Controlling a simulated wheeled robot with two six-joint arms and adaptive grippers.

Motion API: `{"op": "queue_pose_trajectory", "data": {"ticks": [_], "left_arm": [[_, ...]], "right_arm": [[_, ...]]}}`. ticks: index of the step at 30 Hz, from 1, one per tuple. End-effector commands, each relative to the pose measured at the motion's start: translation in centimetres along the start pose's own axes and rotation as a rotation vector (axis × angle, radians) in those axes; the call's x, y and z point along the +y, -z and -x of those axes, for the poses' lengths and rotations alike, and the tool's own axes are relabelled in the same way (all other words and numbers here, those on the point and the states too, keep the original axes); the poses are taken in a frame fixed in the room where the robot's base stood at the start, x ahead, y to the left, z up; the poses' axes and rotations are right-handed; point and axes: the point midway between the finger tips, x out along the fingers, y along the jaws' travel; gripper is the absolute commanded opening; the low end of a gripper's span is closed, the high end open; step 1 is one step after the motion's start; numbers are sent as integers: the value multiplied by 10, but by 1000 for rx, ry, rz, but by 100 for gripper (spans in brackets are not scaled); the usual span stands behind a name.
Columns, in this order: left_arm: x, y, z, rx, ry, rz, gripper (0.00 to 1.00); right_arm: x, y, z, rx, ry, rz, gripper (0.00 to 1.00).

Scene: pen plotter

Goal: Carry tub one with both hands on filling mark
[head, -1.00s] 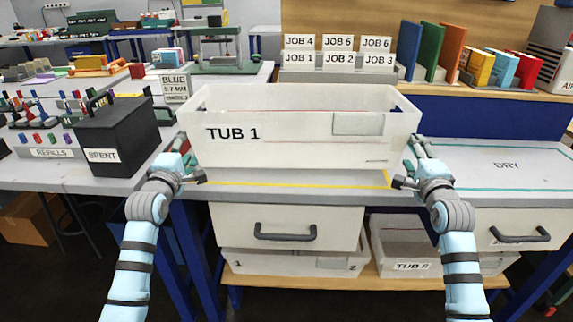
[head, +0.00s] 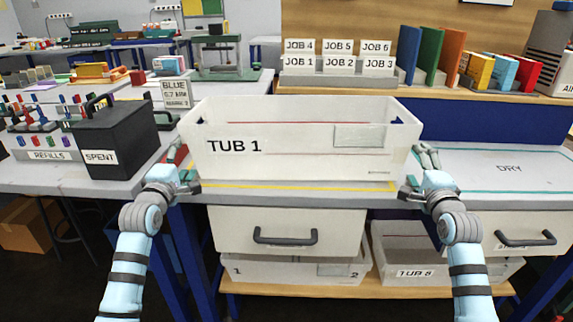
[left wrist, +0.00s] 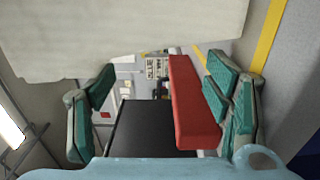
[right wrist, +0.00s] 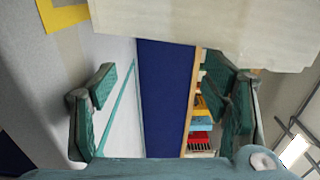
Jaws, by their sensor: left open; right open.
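Tub one (head: 290,158), a white open box marked TUB 1, stands upright over a yellow outline (head: 300,186) on the grey bench. The outline's front line shows just below the tub; most of it is hidden. My left gripper (head: 180,172) is open beside the tub's left end. My right gripper (head: 420,172) is open beside its right end. Tub one's pale wall fills the top of the left wrist view (left wrist: 120,40) and the right wrist view (right wrist: 200,25), outside both pairs of fingers. I read no filling mark label.
A red bar (left wrist: 190,105) shows between my left fingers; I cannot tell if they touch it. A black SPENT box (head: 115,138) stands left of the tub. A teal DRY outline (head: 500,190) is clear on the right. Job holders (head: 335,77) stand behind.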

Motion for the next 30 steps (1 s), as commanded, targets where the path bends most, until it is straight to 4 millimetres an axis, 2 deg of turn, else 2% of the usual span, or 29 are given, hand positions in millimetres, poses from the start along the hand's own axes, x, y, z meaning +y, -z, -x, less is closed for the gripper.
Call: {"op": "queue_pose_trajectory", "data": {"ticks": [5, 8, 15, 20, 23, 25, 30], "left_arm": [[0, 0, 9, 0, -1, -1, 72], [-1, 0, 28, 0, -1, -5, 72], [-1, 0, 95, 0, 2, -4, 72], [-1, 0, 117, 0, 1, -2, 72], [-1, 0, 120, 0, 1, 0, 72], [-1, 0, 120, 0, 1, 1, 72], [0, 0, 120, 0, 1, 0, 72]], "right_arm": [[-1, 0, 0, 0, 3, 0, 71], [-1, 0, 0, 1, 3, 0, 71], [-2, 0, 0, 1, 3, 0, 71], [-2, 0, 2, 1, 4, 1, 71], [-1, 0, 12, 0, 4, 2, 71], [-1, 1, 26, 1, 5, 4, 71], [0, 0, 75, 0, 2, 6, 71]]}}
